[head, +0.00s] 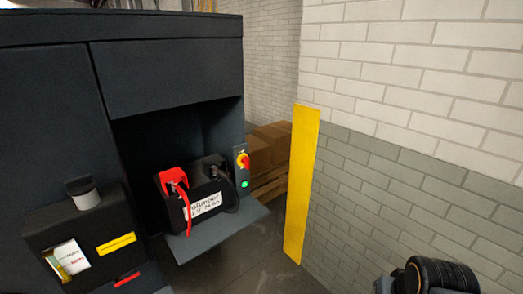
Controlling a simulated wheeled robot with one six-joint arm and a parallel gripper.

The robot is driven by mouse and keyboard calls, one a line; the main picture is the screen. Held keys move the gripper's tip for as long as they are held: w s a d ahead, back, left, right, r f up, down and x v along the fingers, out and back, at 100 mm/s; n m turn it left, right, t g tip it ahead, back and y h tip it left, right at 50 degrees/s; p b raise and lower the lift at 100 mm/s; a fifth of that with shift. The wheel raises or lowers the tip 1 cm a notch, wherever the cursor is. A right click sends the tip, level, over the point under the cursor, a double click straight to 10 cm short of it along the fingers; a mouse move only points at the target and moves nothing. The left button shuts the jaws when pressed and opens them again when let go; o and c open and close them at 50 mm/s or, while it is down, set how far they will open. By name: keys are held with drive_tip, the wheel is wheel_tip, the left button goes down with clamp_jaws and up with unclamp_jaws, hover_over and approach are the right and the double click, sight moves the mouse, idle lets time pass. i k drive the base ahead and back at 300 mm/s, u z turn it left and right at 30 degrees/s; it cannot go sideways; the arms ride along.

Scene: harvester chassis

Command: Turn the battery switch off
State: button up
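The battery switch (243,161) is a red knob on a yellow disc, on a narrow grey panel at the right edge of the open compartment. A green lamp (244,184) glows below it on the same panel. The knob's exact angle is too small to read. Nothing touches the switch. My gripper's fingers are not in view. Only a dark rounded part that looks like my arm shows at the bottom right corner, well away from the switch.
A black battery (203,200) with red and black terminal covers and cables sits on the compartment's shelf (222,232), left of the switch. A yellow post (301,185) and brick wall stand to the right. Brown boxes (270,137) lie behind. Floor shows between chassis and wall.

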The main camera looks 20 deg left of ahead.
sight(245, 161)
drive_tip(key=u, duration=0.35)
drive_tip(key=i, duration=0.75)
drive_tip(key=u, duration=0.95)
drive_tip(key=i, duration=0.3)
drive_tip(key=u, duration=0.35)
